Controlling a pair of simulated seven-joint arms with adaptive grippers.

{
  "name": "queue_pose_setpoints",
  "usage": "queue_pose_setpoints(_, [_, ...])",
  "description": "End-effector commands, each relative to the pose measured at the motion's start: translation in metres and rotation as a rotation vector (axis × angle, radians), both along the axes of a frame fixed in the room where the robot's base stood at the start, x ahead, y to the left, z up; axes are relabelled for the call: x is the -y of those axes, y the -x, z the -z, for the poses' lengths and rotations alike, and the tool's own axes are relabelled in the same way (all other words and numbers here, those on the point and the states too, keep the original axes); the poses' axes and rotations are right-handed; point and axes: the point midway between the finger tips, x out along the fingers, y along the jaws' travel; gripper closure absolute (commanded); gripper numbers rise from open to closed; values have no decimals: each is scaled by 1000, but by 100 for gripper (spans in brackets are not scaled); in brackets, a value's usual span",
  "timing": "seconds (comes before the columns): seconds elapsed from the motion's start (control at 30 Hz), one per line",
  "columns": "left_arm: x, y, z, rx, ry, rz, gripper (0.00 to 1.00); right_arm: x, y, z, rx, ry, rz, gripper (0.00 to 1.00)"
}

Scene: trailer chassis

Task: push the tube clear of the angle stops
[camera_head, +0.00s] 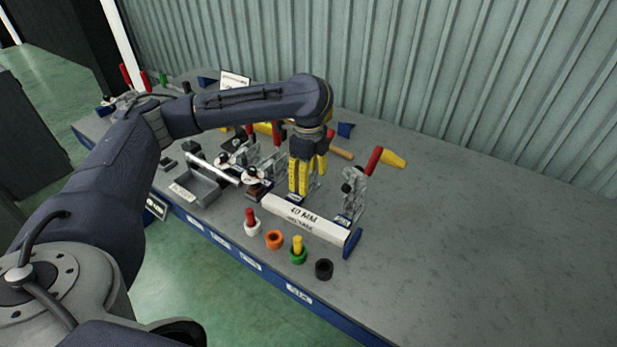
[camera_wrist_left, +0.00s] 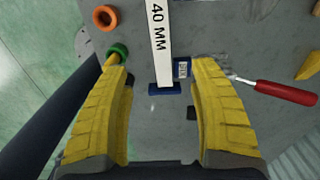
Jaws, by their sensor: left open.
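The tube (camera_head: 300,216) is a white square bar marked "40 MM", lying near the table's front edge. In the left wrist view the tube (camera_wrist_left: 158,35) runs away from me, its near end at a blue angle stop (camera_wrist_left: 164,90). In the head view that blue stop (camera_head: 352,243) is at the tube's right end; whether they touch I cannot tell. A second small blue piece (camera_wrist_left: 183,68) sits beside the tube. My left gripper (camera_head: 304,190) is open and empty, pointing down behind the tube in the head view. Its yellow fingers (camera_wrist_left: 163,70) are spread wide. My right gripper is not in view.
A red-handled toggle clamp (camera_head: 362,180) stands behind the tube's right end. White, orange (camera_head: 274,239), green (camera_head: 298,252) and black (camera_head: 324,268) cups line the front edge. A grey tray (camera_head: 195,185) and more clamps are at left. The table's right side is clear.

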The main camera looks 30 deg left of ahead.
Motion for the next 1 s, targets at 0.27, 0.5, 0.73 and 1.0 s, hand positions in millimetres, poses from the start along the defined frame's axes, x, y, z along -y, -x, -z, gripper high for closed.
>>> queue_pose_setpoints(0.27, [0,0,3,0,0,0,38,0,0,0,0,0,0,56])
queue_pose_setpoints(0.5, [0,1,27,-2,1,0,38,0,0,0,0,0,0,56])
queue_pose_setpoints(0.73, [0,1,64,-3,1,-1,38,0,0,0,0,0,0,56])
queue_pose_setpoints(1.0, [0,0,108,-2,1,-1,38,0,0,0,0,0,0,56])
